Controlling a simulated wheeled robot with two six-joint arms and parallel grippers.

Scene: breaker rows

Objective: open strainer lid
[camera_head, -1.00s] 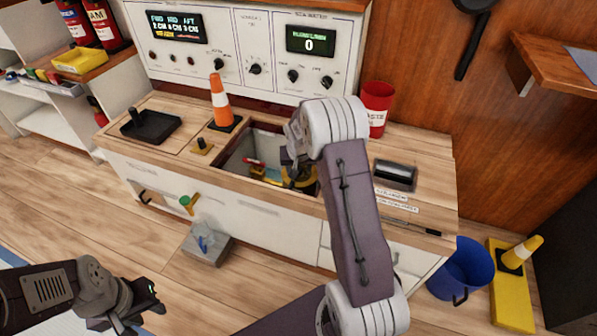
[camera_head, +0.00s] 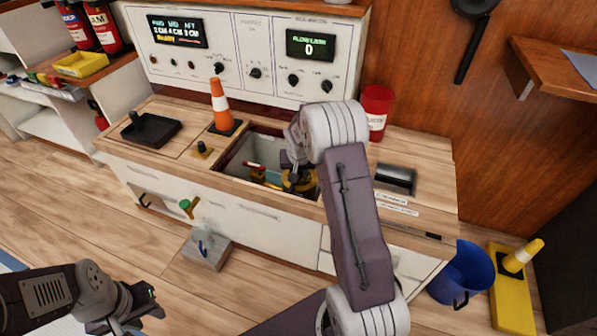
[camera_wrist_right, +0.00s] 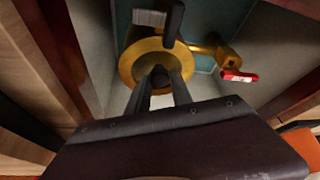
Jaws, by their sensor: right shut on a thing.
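The strainer's round brass lid (camera_wrist_right: 148,62) lies inside the recess in the counter. In the head view only part of the brass (camera_head: 301,184) shows, as my right arm covers much of it. My right gripper (camera_wrist_right: 160,85) reaches down into the recess and is shut on a dark knob at the middle of the lid. A dark bar (camera_wrist_right: 173,20) stands up at the lid's far side. A brass pipe with a red-handled part (camera_wrist_right: 238,76) runs beside it. My left gripper (camera_head: 150,298) hangs low at the left, over the floor, with its fingers apart and empty.
The recess has wooden edges (camera_head: 238,150) close around my right gripper. An orange cone (camera_head: 220,103) and a black tray (camera_head: 150,130) stand on the counter to the left. A red cup (camera_head: 377,108) stands behind my right arm. A blue bucket (camera_head: 464,275) is on the floor.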

